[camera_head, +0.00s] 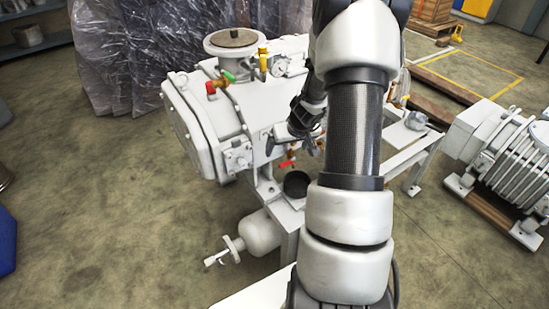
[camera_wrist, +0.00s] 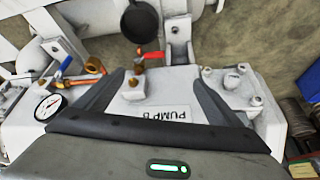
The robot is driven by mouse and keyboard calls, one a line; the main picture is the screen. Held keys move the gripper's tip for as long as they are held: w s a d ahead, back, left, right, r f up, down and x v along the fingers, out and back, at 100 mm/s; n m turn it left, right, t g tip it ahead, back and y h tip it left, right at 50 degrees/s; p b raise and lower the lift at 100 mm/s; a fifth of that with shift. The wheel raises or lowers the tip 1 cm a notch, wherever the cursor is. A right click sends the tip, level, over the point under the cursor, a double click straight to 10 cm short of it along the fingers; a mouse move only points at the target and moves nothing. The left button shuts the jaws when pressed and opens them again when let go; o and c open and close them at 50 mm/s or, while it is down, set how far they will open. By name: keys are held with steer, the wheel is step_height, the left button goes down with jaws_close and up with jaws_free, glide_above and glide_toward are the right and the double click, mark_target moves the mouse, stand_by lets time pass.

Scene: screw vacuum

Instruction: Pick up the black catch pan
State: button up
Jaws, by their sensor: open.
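The black catch pan (camera_head: 295,184) is a small round dark dish. In the head view it sits low beside the white pump (camera_head: 215,110), on the white frame, just below a red-handled valve (camera_head: 287,163). In the wrist view the pan (camera_wrist: 139,22) is at the top, partly cut off by the frame edge. My gripper (camera_head: 292,148) is above and beyond the pan in the head view, apart from it. In the wrist view the fingers (camera_wrist: 155,75) are spread, with the pump's valve fitting and "PUMP B" label seen between them. Nothing is held.
The red valve handle (camera_wrist: 150,55) lies between the fingertips and the pan in the wrist view. A pressure gauge (camera_wrist: 48,107) and brass fittings are at left. A white cylinder (camera_head: 260,232) is below the pan. Open floor (camera_head: 120,240) is at left.

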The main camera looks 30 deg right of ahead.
steer(key=s+d+f+m+g, duration=0.1)
steer(key=s+d+f, duration=0.3)
steer(key=f, duration=0.5)
steer(key=b, duration=0.2)
glide_toward(296, 185)
steer(key=shift+h, duration=0.3)
steer(key=shift+a+x, duration=0.15)
steer(key=shift+x, duration=1.3)
steer(key=shift+a+x, duration=0.2)
steer(key=shift+x, duration=1.25)
steer(key=c, duration=0.9)
